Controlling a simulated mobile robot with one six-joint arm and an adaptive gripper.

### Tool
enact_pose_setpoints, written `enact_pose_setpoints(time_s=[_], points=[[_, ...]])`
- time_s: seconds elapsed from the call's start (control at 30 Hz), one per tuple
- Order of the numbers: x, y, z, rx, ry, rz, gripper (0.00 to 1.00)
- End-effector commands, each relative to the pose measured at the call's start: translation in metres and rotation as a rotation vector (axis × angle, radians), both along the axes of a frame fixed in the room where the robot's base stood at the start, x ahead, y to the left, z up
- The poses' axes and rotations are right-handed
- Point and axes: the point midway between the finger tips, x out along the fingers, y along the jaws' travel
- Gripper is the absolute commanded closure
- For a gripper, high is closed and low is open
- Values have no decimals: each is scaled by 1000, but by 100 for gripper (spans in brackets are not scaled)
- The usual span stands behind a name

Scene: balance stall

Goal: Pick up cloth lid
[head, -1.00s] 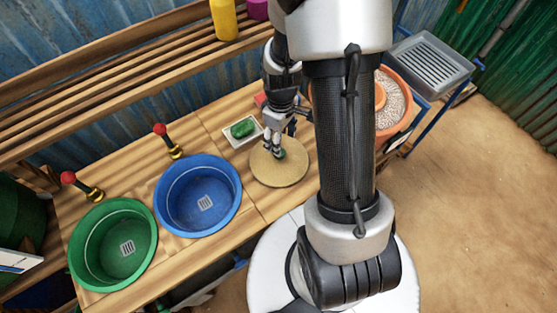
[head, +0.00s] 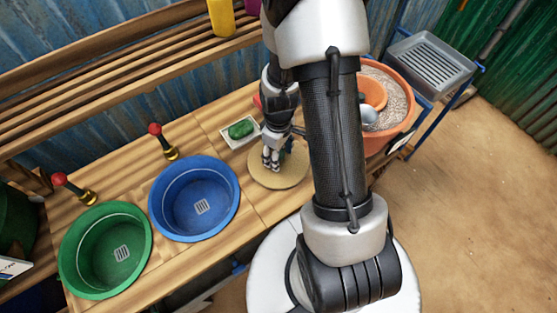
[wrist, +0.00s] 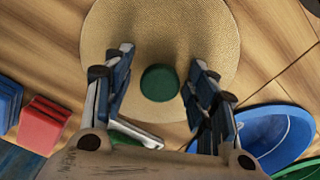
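The cloth lid (head: 292,179) is a round tan woven disc with a dark green knob at its middle. It lies flat on the wooden counter. In the wrist view the lid (wrist: 222,35) fills the top middle, with the green knob (wrist: 160,83) below its centre. My gripper (wrist: 161,62) is open and empty. Its two fingers stand left and right of the knob, with a gap on each side. In the head view my gripper (head: 271,163) is low over the lid; its exact height is hard to tell.
A white dish with a green block (head: 241,129) sits just behind the lid. A blue basin (head: 195,199) and a green basin (head: 105,250) stand to the left, with red-knobbed taps behind. An orange tub (head: 405,131) is at the right, partly behind my arm.

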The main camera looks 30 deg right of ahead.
Motion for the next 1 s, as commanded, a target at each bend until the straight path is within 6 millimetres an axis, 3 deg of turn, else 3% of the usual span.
enact_pose_setpoints(time_s=[0.7, 1.0], points=[[0, 0, 0, 0, 0, 0, 98], [0, 0, 2, 0, 0, 0, 99]])
